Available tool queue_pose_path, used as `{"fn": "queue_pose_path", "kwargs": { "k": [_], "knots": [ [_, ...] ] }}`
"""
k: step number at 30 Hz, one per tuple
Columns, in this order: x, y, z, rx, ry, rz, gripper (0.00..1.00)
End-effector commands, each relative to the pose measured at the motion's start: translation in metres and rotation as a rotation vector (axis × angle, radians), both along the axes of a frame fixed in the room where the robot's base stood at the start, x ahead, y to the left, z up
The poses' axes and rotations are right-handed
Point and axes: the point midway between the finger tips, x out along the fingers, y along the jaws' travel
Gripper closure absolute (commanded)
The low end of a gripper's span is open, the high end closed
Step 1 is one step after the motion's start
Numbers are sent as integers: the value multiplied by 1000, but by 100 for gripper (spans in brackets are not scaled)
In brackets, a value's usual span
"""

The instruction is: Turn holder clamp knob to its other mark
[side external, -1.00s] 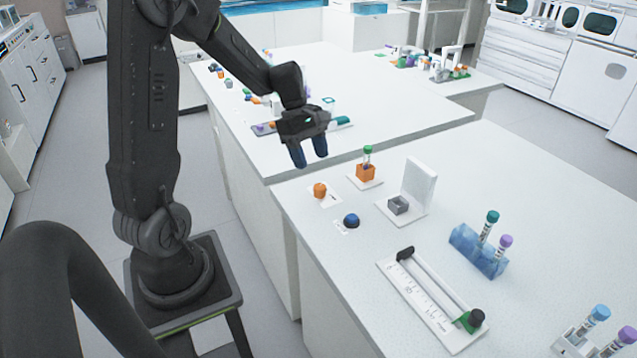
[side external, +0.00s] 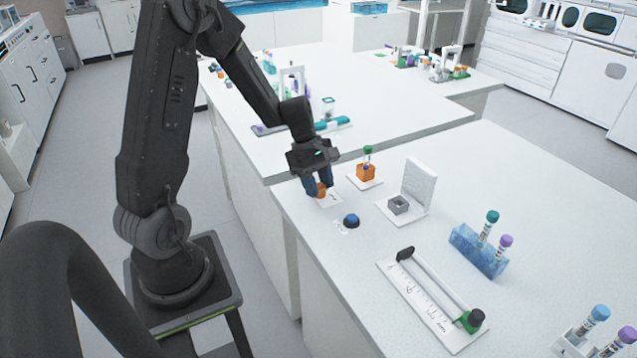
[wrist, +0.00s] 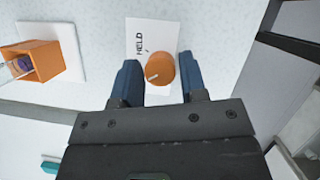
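The orange clamp knob (wrist: 160,69) sits on a white card with the word "HELD" (wrist: 140,38) beside it. A pale pointer line on the knob points to the lower left in the wrist view. My gripper (wrist: 155,75) is open, with one blue finger on each side of the knob and a gap showing on both sides. In the side view my gripper (side external: 318,188) is low over the knob (side external: 321,189), which is partly hidden by the fingers. The orange holder (side external: 366,172) stands behind to the right with a green-capped tube (side external: 367,152) upright in it.
A blue button (side external: 351,221) is close by at the front right. A grey block (side external: 398,205) with an upright white panel (side external: 419,180) stands to the right. A slide track (side external: 430,300) and blue tube rack (side external: 478,252) lie farther right. The bench edge is just left of the knob.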

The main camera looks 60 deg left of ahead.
Motion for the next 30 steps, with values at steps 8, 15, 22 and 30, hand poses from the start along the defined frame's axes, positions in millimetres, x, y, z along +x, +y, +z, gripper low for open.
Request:
{"fn": "queue_pose_path", "kwargs": {
  "k": [8, 15, 22, 30],
  "knots": [
    [0, 0, 0, 0, -1, 0, 88],
    [0, 0, 0, 0, -1, -10, 93],
    [1, 0, 0, 0, -1, -91, 93],
    [2, 1, 0, 0, -1, -300, 93]
  ]
}}
